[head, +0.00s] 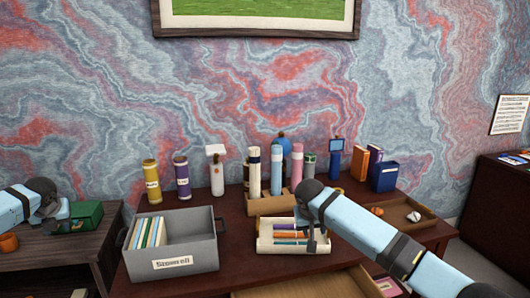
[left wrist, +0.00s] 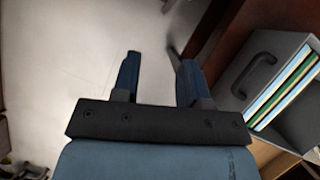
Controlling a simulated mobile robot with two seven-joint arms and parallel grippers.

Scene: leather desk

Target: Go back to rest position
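My left gripper (head: 60,210) is at the far left of the head view, over the gap between the side table and the desk. In the left wrist view my left gripper (left wrist: 158,72) has its two fingers apart with nothing between them. Pale floor lies beneath it. My right arm comes in from the right, and its gripper (head: 312,240) hangs over a light tray (head: 264,245) of pens and coloured sticks. Its fingers are small and partly hidden, so I cannot tell whether they are open or hold anything.
A grey bin (head: 205,253) with upright folders stands on the dark red desk (head: 234,214); it also shows in the left wrist view (left wrist: 262,72). Bottles and rolls line the back. A drawer (head: 330,287) is open at the front. A dark side table (head: 50,254) is left.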

